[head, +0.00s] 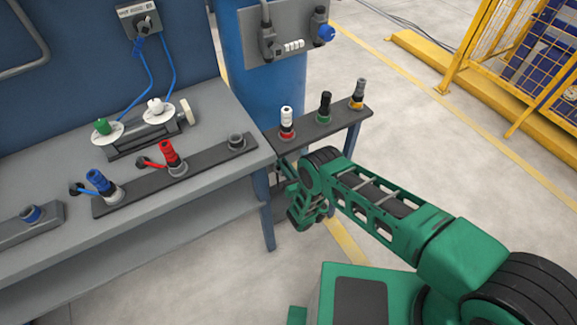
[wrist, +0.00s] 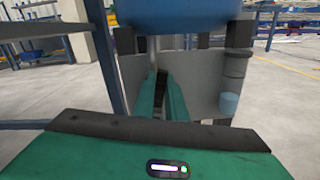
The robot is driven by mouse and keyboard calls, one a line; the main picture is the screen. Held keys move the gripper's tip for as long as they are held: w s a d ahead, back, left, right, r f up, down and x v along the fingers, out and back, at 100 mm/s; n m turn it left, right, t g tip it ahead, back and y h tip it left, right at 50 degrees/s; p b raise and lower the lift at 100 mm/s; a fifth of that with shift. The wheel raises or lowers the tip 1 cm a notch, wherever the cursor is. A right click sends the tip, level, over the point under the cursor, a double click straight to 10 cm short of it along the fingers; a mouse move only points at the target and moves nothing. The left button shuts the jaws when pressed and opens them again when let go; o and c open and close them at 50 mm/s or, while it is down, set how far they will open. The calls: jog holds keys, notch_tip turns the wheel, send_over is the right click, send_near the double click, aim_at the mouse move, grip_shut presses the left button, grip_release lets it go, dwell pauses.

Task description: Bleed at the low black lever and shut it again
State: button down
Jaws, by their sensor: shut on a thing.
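In the wrist view, the two green fingers of my gripper (wrist: 161,98) reach forward below a blue rounded body. They are closed on the black lever (wrist: 161,80), a narrow dark piece that shows between them in front of a grey plate (wrist: 203,88). The fingers hide much of the lever, and I cannot tell its angle. In the head view, my green arm reaches down beside the right end of the workbench, and the lever cannot be made out there.
The grey workbench (head: 225,105) holds blue, red, green and white connectors. The bench leg (head: 264,212) is close to the gripper's left. Open floor lies to the right.

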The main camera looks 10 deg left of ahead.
jog(key=shift+s+a+n, duration=0.3)
jog(key=shift+a+n, duration=0.25)
jog(key=shift+n, duration=0.65)
jog(key=c, duration=1.8)
grip_release()
jog(key=shift+s, duration=0.1)
